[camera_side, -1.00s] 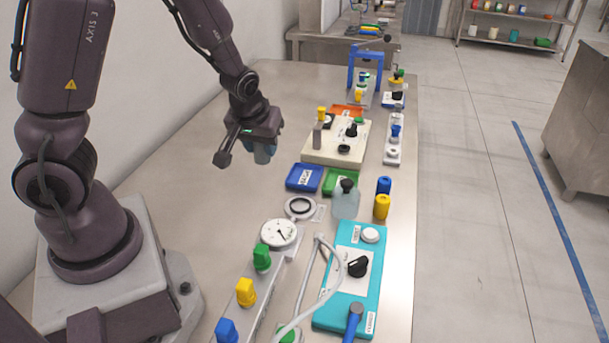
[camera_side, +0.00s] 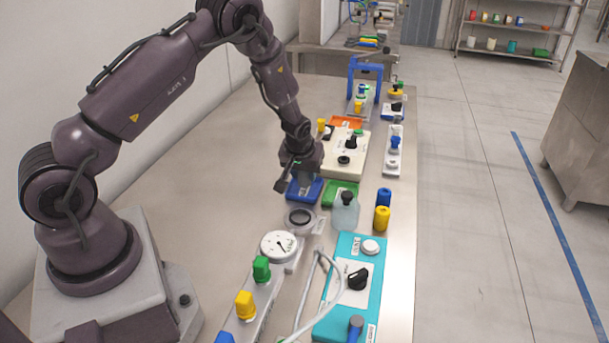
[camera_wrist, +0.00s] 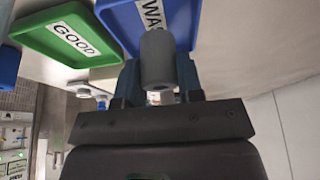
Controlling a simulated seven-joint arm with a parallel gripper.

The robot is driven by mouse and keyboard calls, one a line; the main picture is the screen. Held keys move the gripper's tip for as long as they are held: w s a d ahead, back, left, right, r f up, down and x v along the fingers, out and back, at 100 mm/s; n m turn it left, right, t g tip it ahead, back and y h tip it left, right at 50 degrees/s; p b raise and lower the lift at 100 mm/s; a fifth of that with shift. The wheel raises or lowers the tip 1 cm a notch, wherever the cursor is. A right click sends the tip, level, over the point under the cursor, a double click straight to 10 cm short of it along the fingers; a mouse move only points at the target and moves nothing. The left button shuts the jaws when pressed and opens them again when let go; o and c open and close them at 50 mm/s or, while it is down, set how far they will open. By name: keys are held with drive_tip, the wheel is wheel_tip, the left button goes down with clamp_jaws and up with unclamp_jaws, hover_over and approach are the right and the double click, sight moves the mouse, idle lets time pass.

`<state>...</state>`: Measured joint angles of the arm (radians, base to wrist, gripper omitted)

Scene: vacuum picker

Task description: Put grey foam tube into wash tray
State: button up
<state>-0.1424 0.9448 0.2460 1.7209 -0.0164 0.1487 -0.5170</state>
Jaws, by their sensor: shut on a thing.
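The grey foam tube (camera_wrist: 157,58) is between the fingers of my gripper (camera_wrist: 158,82) in the wrist view, its end pointing toward the tray. The wash tray (camera_wrist: 180,28) is blue with a white label, of which "WA" can be read. In the side view my gripper (camera_side: 303,178) is over the blue wash tray (camera_side: 294,197), pointing down, and hides part of it. The tube is mostly hidden there. I cannot tell whether the tube touches the tray floor.
A green tray (camera_wrist: 62,38) labelled "GOOD" lies beside the wash tray. A clear bottle with a black cap (camera_side: 345,212), a round ring stand (camera_side: 299,218) and a cream box (camera_side: 340,160) stand close by. The bench to the left is clear.

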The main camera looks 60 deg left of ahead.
drive_tip(key=shift+f, duration=0.65)
drive_tip(key=shift+f, duration=0.2)
drive_tip(key=o, duration=0.9)
drive_tip(key=shift+o, duration=0.2)
drive_tip(key=shift+r, duration=0.1)
